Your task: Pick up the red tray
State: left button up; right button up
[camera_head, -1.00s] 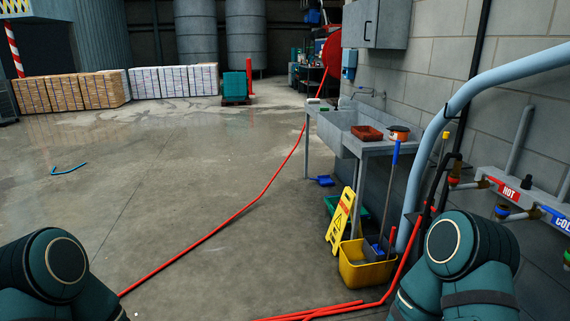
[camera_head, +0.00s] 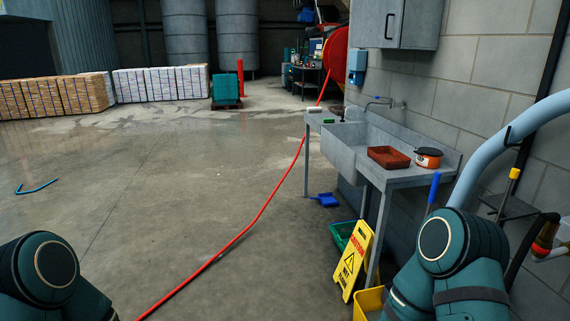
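The red tray (camera_head: 389,157) is a small rectangular brownish-red tray. It sits on the right end of the grey metal sink table (camera_head: 405,176), between the basin and an orange-and-black round container (camera_head: 428,157). Only upper links of my two arms show, at the lower left and lower right corners. Neither gripper is in view, and both arms are well apart from the tray.
A yellow wet-floor sign (camera_head: 354,262), a yellow bucket (camera_head: 369,302) and a green crate (camera_head: 345,236) stand by the table's legs. A blue dustpan (camera_head: 325,200) and a red hose (camera_head: 226,246) lie on the floor. The floor left of the hose is mostly clear.

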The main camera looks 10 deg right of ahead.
aim_at(387, 157)
jog(key=i+z, duration=0.2)
jog(key=i, duration=0.25)
jog(key=i+j+z, duration=0.2)
jog(key=i, duration=0.2)
jog(key=i+j+z, duration=0.2)
jog(key=i, duration=0.25)
jog(key=i+j+z, duration=0.2)
jog(key=z, duration=0.3)
jog(key=i+j+z, duration=0.6)
jog(key=z, duration=0.35)
jog(key=i+j+z, duration=0.1)
jog(key=j+z, duration=0.7)
jog(key=j, duration=0.15)
jog(key=j+z, duration=0.3)
jog(key=j, duration=0.2)
